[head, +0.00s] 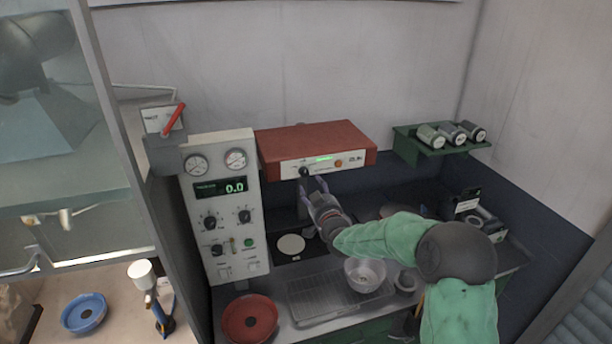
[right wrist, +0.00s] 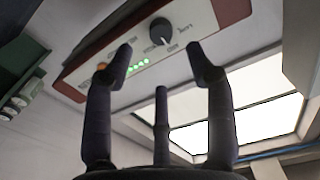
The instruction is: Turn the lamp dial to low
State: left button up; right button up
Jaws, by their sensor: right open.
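The lamp is a red box (head: 315,140) on the back wall with a white front panel. Its black dial (right wrist: 162,31) shows in the right wrist view with a pale pointer mark; the printed labels around it are too small to read. A row of green lights (right wrist: 138,67) is lit beside it. My right gripper (head: 312,183) is just below the left part of the panel in the head view. In the right wrist view its fingers (right wrist: 160,62) are open and empty, with the dial beyond and between the tips, apart from them. My left gripper is not in view.
An orange button (head: 338,164) is on the panel's right. A grey instrument cabinet (head: 222,205) with gauges and knobs stands close on the left. Below are a wire rack (head: 318,302), a metal pan (head: 365,274) and a red bowl (head: 249,318). A green shelf (head: 412,145) holds several canisters.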

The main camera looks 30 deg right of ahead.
aim_at(305, 175)
jog(key=shift+p+x, duration=0.8)
jog(key=shift+x, duration=3.2)
jog(key=shift+a, duration=0.1)
grip_shut()
